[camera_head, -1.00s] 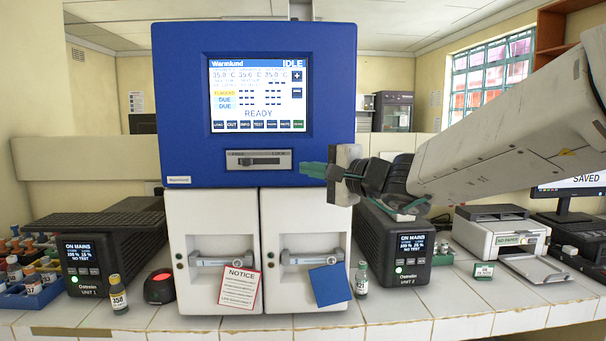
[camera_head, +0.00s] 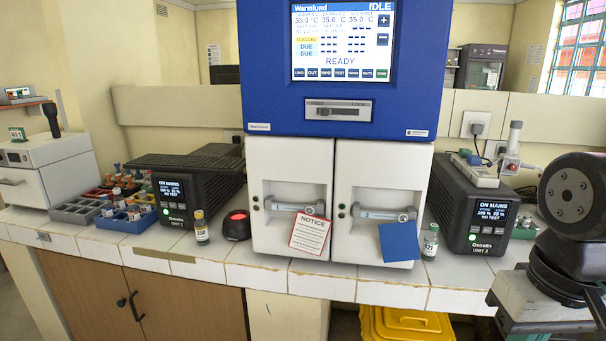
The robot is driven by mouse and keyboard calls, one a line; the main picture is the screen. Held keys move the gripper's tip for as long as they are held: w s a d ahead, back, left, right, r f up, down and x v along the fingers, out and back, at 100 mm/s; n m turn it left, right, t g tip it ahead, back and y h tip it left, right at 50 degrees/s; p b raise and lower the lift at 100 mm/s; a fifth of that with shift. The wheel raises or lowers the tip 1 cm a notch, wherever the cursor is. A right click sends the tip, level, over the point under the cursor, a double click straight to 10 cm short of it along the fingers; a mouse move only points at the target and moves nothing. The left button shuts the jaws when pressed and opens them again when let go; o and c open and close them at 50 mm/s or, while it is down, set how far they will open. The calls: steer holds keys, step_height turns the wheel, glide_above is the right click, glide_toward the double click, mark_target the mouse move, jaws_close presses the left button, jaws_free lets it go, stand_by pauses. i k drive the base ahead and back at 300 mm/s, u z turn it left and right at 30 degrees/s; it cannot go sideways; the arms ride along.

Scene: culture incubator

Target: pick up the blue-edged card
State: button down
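A blue card (camera_head: 400,241) hangs slightly tilted at the handle of the right white door of the incubator (camera_head: 384,192). Its visible face is plain blue; I cannot make out a separate edge. A white card with a red border headed NOTICE (camera_head: 310,234) hangs at the left door's handle. My gripper (camera_head: 542,322) is at the lower right, well right of and apart from the blue card. Only its grey body and some green below it show; the fingers are mostly hidden or cut off, so their opening does not show.
A labelled vial (camera_head: 430,243) stands just right of the blue card, before the right black unit (camera_head: 474,210). Another vial (camera_head: 201,228) and a red-topped black device (camera_head: 237,225) stand left. A yellow bin (camera_head: 407,325) is below the counter.

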mark_target(399, 241)
steer(key=k, duration=0.5)
steer(key=z, duration=0.75)
steer(key=i, duration=0.9)
steer(key=u, duration=1.55)
